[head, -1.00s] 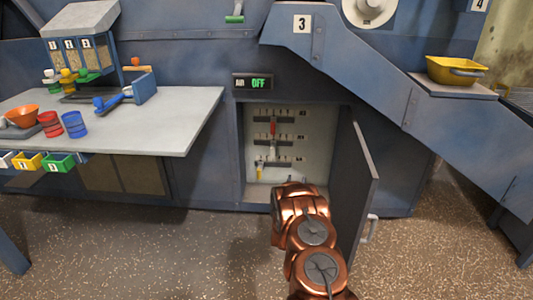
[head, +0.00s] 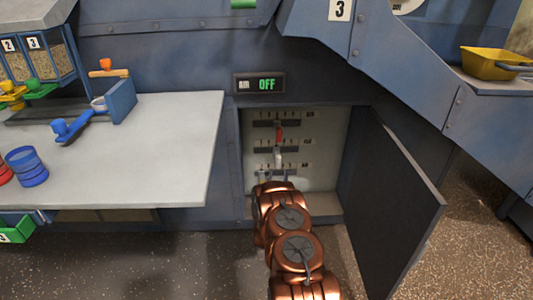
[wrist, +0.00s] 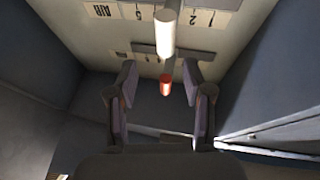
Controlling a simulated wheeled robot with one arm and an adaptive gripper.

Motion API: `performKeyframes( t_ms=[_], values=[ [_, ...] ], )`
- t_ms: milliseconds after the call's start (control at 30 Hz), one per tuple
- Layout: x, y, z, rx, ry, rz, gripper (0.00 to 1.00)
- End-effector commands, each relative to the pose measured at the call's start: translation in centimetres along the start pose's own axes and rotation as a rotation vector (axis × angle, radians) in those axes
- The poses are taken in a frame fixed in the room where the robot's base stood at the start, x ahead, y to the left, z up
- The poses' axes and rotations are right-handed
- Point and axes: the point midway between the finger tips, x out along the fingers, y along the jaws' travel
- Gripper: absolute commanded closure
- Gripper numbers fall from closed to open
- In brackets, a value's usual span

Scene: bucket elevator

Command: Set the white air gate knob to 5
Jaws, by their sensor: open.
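The white air gate knob (wrist: 165,35) stands out from its slotted panel in the wrist view, in the row marked AIR (wrist: 99,10). In the head view the white knob (head: 278,158) shows below the red knob (head: 279,136). My arm hides the gripper there.
The panel is inside an open cabinet, with its dark door (head: 400,205) swung out to the right of my arm. A grey worktop (head: 150,165) is at left, and a yellow tray (head: 495,65) stands at upper right.

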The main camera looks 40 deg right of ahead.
Motion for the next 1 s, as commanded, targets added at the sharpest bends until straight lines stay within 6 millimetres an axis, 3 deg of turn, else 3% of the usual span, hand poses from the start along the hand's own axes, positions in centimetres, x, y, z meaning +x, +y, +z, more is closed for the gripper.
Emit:
performKeyframes(
  t_ms=[267, 700, 1000],
  values=[
    [1.4, -0.6, 0.0, 0.004, 0.004, -0.007, 0.49],
    [7.0, -0.4, 0.1, 0.002, 0.002, -0.004, 0.49],
    [7.7, -0.3, 0.0, 0.001, -0.001, -0.004, 0.49]
  ],
)
